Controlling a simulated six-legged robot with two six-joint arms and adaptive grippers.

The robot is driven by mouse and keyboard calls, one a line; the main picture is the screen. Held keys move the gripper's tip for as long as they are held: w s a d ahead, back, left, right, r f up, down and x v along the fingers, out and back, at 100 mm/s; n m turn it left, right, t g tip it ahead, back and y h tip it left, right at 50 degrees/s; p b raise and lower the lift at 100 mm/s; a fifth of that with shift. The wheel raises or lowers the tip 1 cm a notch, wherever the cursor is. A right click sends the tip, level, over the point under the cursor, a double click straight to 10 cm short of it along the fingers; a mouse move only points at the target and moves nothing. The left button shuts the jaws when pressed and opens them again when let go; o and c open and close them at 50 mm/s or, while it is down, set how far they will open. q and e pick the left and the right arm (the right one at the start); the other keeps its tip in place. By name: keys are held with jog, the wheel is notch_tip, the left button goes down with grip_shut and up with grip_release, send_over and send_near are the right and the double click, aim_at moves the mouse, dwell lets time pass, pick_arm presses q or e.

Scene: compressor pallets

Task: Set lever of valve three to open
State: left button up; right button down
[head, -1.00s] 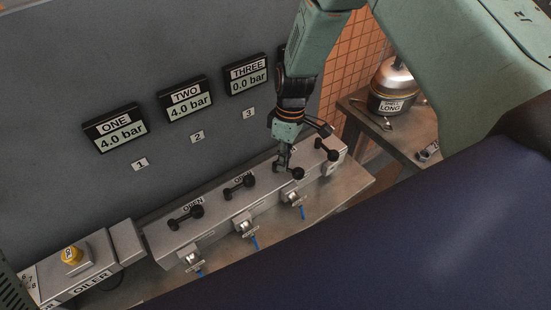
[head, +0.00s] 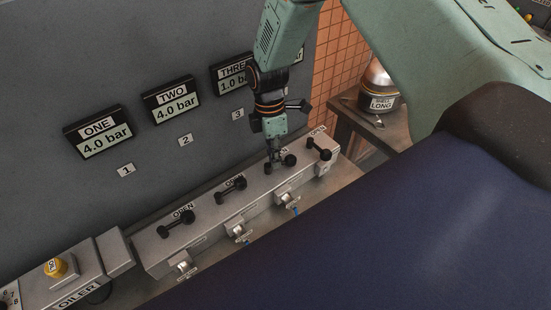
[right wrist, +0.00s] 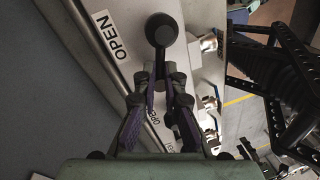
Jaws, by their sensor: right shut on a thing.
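The lever of valve three (head: 290,160) is black with ball ends, third from the left on the grey valve box (head: 207,222). It lies nearly parallel to the levers of valve one (head: 178,224) and valve two (head: 231,189). My right gripper (head: 273,156) is shut on this lever from above and hides part of it. In the right wrist view a black ball knob (right wrist: 161,29) shows just beyond the fingertips (right wrist: 159,80). Display three (head: 230,81) reads 1.0 bar, its right side hidden by my arm. My left gripper is not in view.
Displays one (head: 99,136) and two (head: 171,100) both read 4.0 bar. A fourth lever (head: 319,149) sits close to the right of my gripper. The oiler box (head: 85,275) is at lower left. A metal pot (head: 381,88) stands on a table at the right.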

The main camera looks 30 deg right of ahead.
jog(key=shift+w+a+n+h, duration=0.1)
jog(key=shift+w+n+h, duration=0.05)
jog(key=shift+n, duration=0.55)
jog(key=shift+w+a+n+h, duration=0.1)
jog(key=shift+w+n+h, duration=0.05)
jog(key=shift+n, duration=0.55)
jog(key=shift+s+f+n, duration=0.1)
jog(key=shift+n, duration=0.2)
jog(key=c, duration=1.7)
grip_release()
jog(key=shift+o, duration=1.4)
jog(key=shift+a, duration=0.3)
jog(key=shift+d, duration=0.2)
jog(key=shift+d+r, duration=0.1)
jog(key=shift+r, duration=0.2)
notch_tip(320, 180, up, 11)
jog(key=w, duration=0.2)
jog(key=shift+w+a+r, duration=0.2)
jog(key=shift+w+a, duration=0.05)
jog(key=shift+a, duration=0.1)
